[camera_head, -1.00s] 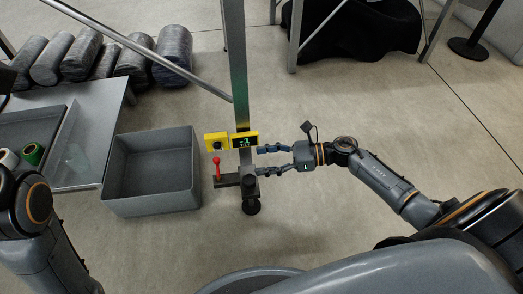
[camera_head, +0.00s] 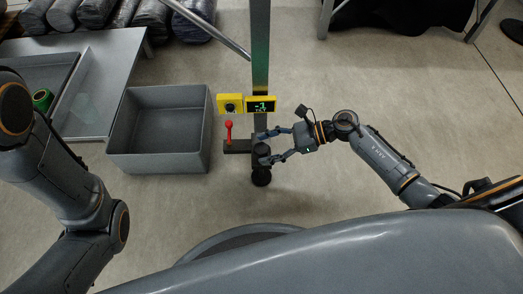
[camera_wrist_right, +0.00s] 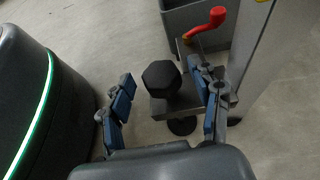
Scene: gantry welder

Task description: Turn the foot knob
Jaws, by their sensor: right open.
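The foot knob (camera_wrist_right: 161,78) is a black hexagonal knob on a grey bracket at the base of the upright post. It also shows in the head view (camera_head: 262,150), small and partly covered by my fingers. My right gripper (camera_head: 261,147) comes in from the right and is open at the knob. In the right wrist view its blue-padded fingers (camera_wrist_right: 161,84) stand either side of the knob, with a clear gap on the left and a narrower one on the right. I cannot tell whether the right finger touches. My left gripper is out of view.
A red-handled lever (camera_head: 229,130) stands just left of the knob, below a yellow switch box (camera_head: 230,104) and a yellow-framed display (camera_head: 261,104). The post (camera_head: 260,50) rises behind. A grey bin (camera_head: 160,165) is to the left. Floor right of the post is clear.

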